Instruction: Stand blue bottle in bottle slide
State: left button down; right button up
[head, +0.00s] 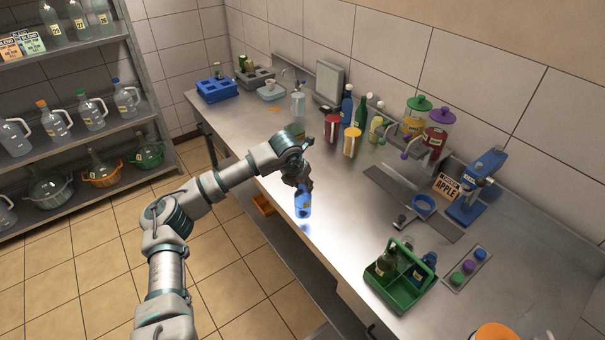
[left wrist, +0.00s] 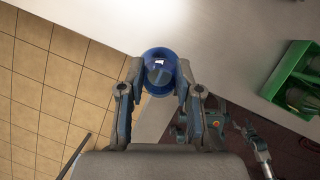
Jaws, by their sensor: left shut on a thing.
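The blue bottle (head: 303,206) is upright in my left gripper (head: 303,187), above the front edge of the steel counter. In the left wrist view the two fingers of my left gripper (left wrist: 160,88) are shut around the blue bottle (left wrist: 158,66), seen from above. A flat grey metal track (head: 385,186) with a blue ring (head: 423,202) lies on the counter to the right, apart from the bottle; it looks like the bottle slide. Parts that look like my right arm and gripper (left wrist: 243,130) show small and unclear at the lower right of the left wrist view.
A blue press stand (head: 468,205) and an APPLE sign (head: 447,187) stand beside the track. A green caddy (head: 385,291) with bottles is nearer, beside a tray of coloured caps (head: 468,268). Jars and bottles line the wall. The counter between the held bottle and track is clear.

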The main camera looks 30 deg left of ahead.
pick_arm(q)
jog(key=shift+s+d, duration=0.4)
jog(key=shift+s, duration=0.2)
jog(key=shift+s+d+r, duration=0.1)
jog(key=shift+s+d, duration=0.1)
jog(key=shift+s, duration=0.1)
jog(key=shift+s+d+r, duration=0.15)
jog(key=shift+s+r, duration=0.05)
jog(key=shift+r, duration=0.05)
notch_tip(320, 180, up, 6)
jog(key=p, duration=0.4)
jog(key=shift+s+f, duration=0.1)
jog(key=shift+f, duration=0.1)
pick_arm(e)
jog(key=r, duration=0.2)
jog(key=w+r, duration=0.1)
jog(key=r, duration=0.1)
jog(key=shift+w+r, duration=0.2)
jog(key=shift+r, duration=0.2)
